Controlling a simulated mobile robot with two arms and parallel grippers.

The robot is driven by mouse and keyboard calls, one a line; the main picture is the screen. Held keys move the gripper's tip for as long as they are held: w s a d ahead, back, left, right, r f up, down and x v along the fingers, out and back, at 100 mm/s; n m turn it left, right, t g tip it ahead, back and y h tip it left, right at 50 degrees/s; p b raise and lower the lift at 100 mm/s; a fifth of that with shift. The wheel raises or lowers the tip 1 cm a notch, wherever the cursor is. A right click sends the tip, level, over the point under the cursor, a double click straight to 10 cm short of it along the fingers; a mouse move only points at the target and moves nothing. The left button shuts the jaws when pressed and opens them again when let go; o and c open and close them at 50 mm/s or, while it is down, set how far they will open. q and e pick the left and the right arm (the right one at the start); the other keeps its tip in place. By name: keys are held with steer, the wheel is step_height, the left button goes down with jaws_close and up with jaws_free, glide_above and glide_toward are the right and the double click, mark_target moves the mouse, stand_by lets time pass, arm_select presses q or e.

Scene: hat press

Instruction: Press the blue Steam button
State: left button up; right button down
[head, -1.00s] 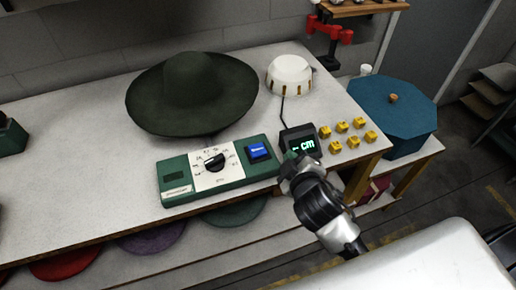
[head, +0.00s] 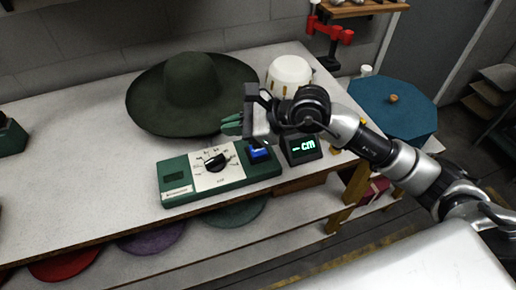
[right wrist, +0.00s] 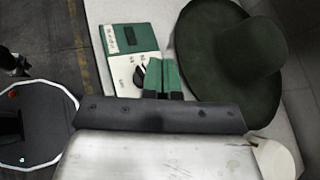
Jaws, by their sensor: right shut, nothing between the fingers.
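The green control panel (head: 217,178) lies near the table's front edge, with a white dial plate and black knob (head: 215,162). The blue Steam button (head: 260,154) is at the panel's right end, partly covered by my gripper. My right gripper (head: 231,125) is shut and empty. In the head view its green fingers point left, just above and left of the button, beside the hat brim; contact with anything cannot be made out. In the right wrist view the fingers (right wrist: 162,72) overlap the panel (right wrist: 133,39), and the button is hidden. My left gripper is out of view.
A dark green wide-brimmed hat (head: 190,85) sits behind the panel. A small display reading cm (head: 302,147) stands to its right, with a white round device (head: 288,72) behind. A blue octagonal box (head: 408,105) is at the right.

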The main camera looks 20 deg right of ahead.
mark_target(258, 151)
steer(key=w+d+f+n+t+h, duration=0.1)
steer(key=w+d+h, duration=0.2)
steer(key=d+h, duration=0.2)
steer(key=shift+d+f+n, duration=0.2)
steer(key=shift+d+n, duration=0.2)
steer(key=shift+d, duration=0.35)
steer(key=shift+w, duration=0.1)
step_height(258, 151, down, 8)
steer(key=b, duration=0.5)
steer(key=shift+f, duration=0.2)
steer(key=shift+f+b, duration=0.25)
steer(key=shift+b, duration=0.2)
stand_by(0.8)
steer(key=shift+f+b, duration=0.35)
steer(key=shift+b, duration=0.35)
